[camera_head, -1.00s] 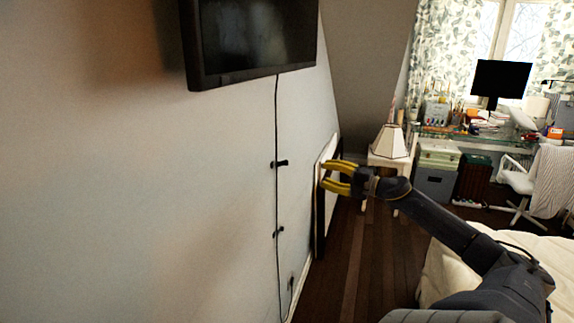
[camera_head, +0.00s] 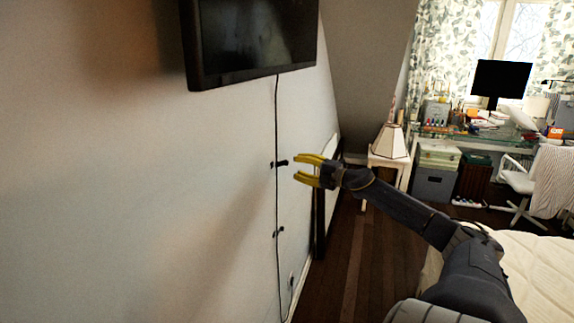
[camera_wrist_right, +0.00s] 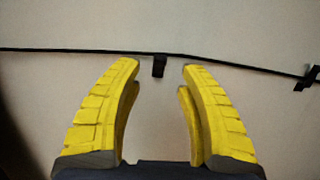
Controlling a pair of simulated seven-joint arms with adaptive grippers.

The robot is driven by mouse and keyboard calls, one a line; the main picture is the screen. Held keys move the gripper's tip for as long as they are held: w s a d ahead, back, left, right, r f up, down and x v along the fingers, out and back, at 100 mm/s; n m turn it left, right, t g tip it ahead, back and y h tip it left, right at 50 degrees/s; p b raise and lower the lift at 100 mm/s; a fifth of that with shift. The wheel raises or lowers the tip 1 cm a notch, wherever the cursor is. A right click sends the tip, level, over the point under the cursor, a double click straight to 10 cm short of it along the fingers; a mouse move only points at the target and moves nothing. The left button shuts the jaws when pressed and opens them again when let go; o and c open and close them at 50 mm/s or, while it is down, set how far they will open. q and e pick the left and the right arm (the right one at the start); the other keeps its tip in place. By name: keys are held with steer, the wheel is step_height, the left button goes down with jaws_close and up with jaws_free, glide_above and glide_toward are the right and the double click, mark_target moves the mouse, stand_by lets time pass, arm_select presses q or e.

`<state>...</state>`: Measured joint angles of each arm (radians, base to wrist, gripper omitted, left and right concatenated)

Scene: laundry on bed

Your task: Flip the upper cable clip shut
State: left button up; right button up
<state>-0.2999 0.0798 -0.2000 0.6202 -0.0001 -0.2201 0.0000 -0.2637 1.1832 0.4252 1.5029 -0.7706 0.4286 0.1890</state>
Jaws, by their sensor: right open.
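The upper cable clip (camera_head: 281,163) is a small black piece on the wall, on a thin black cable (camera_head: 276,120) that hangs from the screen. A dark tab sticks out from it to the right. My right gripper (camera_head: 301,169) has yellow fingers, is open and empty, and is just right of this clip. In the right wrist view, the clip (camera_wrist_right: 160,66) shows between the fingertips (camera_wrist_right: 160,72), with the cable running across behind. I see no contact. The lower clip (camera_head: 278,232) is further down the cable. My left gripper is not in view.
A black wall screen (camera_head: 250,40) is above the clips. A dark-edged white panel (camera_head: 328,185) leans at the wall behind my right gripper. A bed (camera_head: 535,270) is at lower right. A lamp (camera_head: 389,142) and desk are behind. The wall left of the cable is bare.

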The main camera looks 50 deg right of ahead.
mark_target(287, 164)
steer(key=shift+w+a, duration=0.2)
steer(key=shift+w, duration=1.15)
steer(key=shift+w+a, duration=0.2)
steer(key=shift+w, duration=1.15)
jaws_close()
